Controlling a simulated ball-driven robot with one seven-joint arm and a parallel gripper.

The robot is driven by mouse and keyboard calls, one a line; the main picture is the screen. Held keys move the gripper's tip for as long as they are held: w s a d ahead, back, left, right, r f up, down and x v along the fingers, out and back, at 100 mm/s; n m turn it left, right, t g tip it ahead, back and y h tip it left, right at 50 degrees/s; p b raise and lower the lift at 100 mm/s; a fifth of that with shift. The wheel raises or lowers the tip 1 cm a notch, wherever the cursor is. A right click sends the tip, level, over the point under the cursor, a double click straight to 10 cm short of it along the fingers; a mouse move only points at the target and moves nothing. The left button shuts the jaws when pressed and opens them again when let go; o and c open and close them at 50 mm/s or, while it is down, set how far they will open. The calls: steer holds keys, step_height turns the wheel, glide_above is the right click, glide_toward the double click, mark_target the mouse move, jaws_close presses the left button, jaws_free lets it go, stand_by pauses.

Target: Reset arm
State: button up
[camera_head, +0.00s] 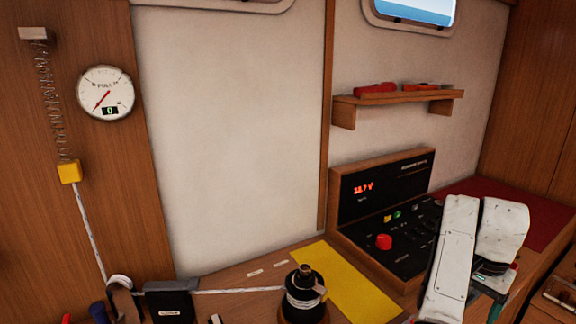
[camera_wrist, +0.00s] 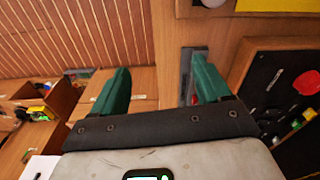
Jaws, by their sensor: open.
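My arm shows at the lower right of the head view, in front of the control panel (camera_head: 385,205); its gripper end is mostly hidden there. In the wrist view my gripper (camera_wrist: 160,85) has two green fingers spread wide apart, with nothing between them. Beyond the fingers I see wooden surfaces and a slatted floor. The fingers appear clear of the things around them, though the exact gap cannot be told.
A black winch (camera_head: 304,292) with line around it stands on the counter beside a yellow mat (camera_head: 345,285). A line runs left to a pulley (camera_head: 120,283) and up to a yellow block (camera_head: 69,172). A round gauge (camera_head: 105,92) and a shelf (camera_head: 400,97) are on the wall.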

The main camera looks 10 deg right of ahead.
steer(key=s+a+f+n+h, duration=0.3)
steer(key=s+f+n, duration=0.2)
steer(key=s+f, duration=0.8)
steer(key=s+a+f+n+y, duration=0.1)
steer(key=s+a+f+n, duration=0.2)
steer(key=s+a, duration=0.5)
steer(key=s+a+f+n+y, duration=0.2)
steer(key=s+a+f+n, duration=0.2)
steer(key=s+a, duration=0.4)
steer(key=shift+s+t, duration=0.3)
steer(key=shift+s, duration=0.85)
